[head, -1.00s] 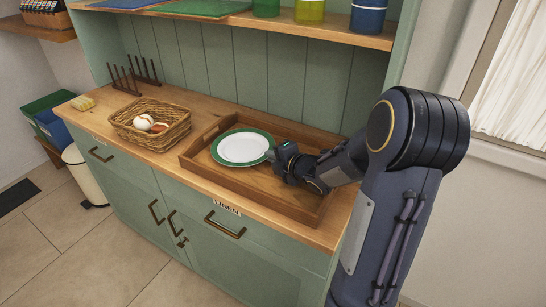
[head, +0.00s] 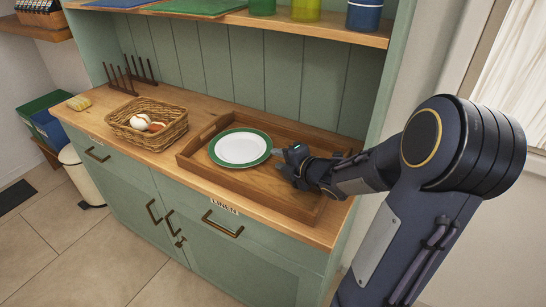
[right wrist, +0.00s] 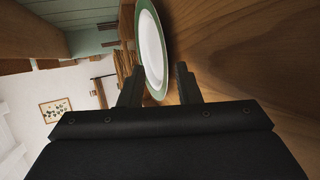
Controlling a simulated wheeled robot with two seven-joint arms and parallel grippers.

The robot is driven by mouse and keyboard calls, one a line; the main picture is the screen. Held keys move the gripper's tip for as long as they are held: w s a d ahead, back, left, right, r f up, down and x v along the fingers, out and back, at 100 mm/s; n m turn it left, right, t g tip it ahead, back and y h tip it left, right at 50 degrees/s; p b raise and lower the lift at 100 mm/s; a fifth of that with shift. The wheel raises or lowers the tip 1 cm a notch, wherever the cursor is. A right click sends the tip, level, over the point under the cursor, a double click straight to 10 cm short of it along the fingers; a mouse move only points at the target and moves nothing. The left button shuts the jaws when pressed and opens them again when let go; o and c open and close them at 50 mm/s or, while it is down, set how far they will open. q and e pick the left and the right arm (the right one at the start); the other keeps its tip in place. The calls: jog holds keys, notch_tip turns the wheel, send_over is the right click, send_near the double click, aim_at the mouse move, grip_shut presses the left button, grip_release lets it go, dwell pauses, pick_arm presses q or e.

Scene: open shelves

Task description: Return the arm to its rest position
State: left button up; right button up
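A white plate with a green rim (head: 240,148) lies in the wooden tray (head: 245,187) on the cabinet top. My right gripper (head: 279,152) is low over the tray, just right of the plate, with its fingers pointing at it. In the right wrist view the two fingers of the right gripper (right wrist: 158,85) stand apart with nothing held between them. The plate (right wrist: 153,50) shows just beyond the fingertips, and the tray's wood (right wrist: 240,50) is at the right. My left gripper is not in view.
A wicker basket (head: 163,138) with egg-like things stands left of the tray. A dark peg rack (head: 122,77) is behind it. An overhead shelf (head: 290,27) holds boards and coloured containers. The cabinet's right side panel (head: 388,75) stands close to my right arm.

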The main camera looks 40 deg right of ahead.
jog(key=shift+v, duration=1.3)
jog(key=shift+r, duration=0.1)
jog(key=shift+r+m, duration=0.25)
jog(key=shift+m, duration=0.35)
jog(key=m, duration=0.1)
jog(key=s+r+m+h+p, duration=0.1)
jog(key=m, duration=0.1)
jog(key=s+r+m+g+h, duration=0.1)
jog(key=m, duration=0.1)
jog(key=shift+a+r, duration=0.25)
jog(key=s+a+m+g+y+p, duration=0.2)
jog(key=s+a+m+g+y, duration=0.3)
jog(key=s+a+m, duration=0.9)
jog(key=s+a+g, duration=0.2)
jog(key=s+a, duration=0.1)
jog(key=a, duration=0.2)
jog(key=shift+s+a+r+y+p, duration=0.25)
jog(key=shift+s+y+p, duration=0.05)
jog(key=shift+s+y, duration=0.1)
